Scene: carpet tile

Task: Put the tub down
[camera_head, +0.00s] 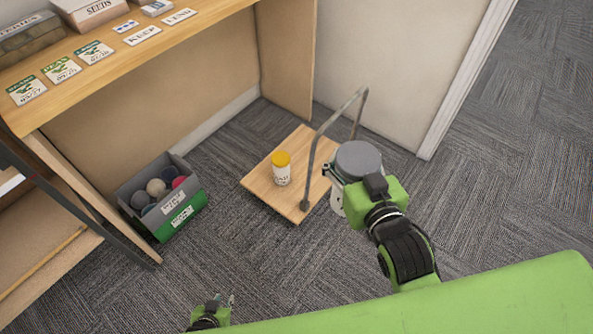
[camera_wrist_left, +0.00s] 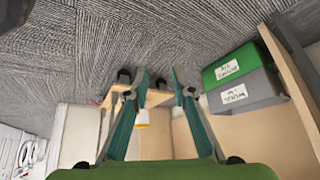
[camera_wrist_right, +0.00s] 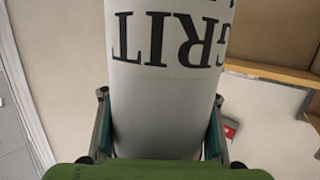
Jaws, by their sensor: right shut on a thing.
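The tub is white with a grey lid (camera_head: 358,158) and the word GRIT on its side. My right gripper (camera_head: 345,178) is shut on the tub, which fills the middle of the right wrist view (camera_wrist_right: 165,95). The tub looks upright at the right end of a low wooden trolley, by its metal handle. I cannot tell how high its base is, as my gripper hides part of it. My left gripper (camera_head: 226,300) is open and empty at the bottom of the head view; its spread fingers show in the left wrist view (camera_wrist_left: 160,82).
The wooden trolley (camera_head: 262,182) carries a yellow-capped white bottle (camera_head: 282,170). A grey and green bin (camera_head: 180,215) with balls stands under a shelf (camera_head: 170,35) bearing seed packets, cards and boxes. A wall is behind the tub. Carpet is clear in front of the trolley and at right.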

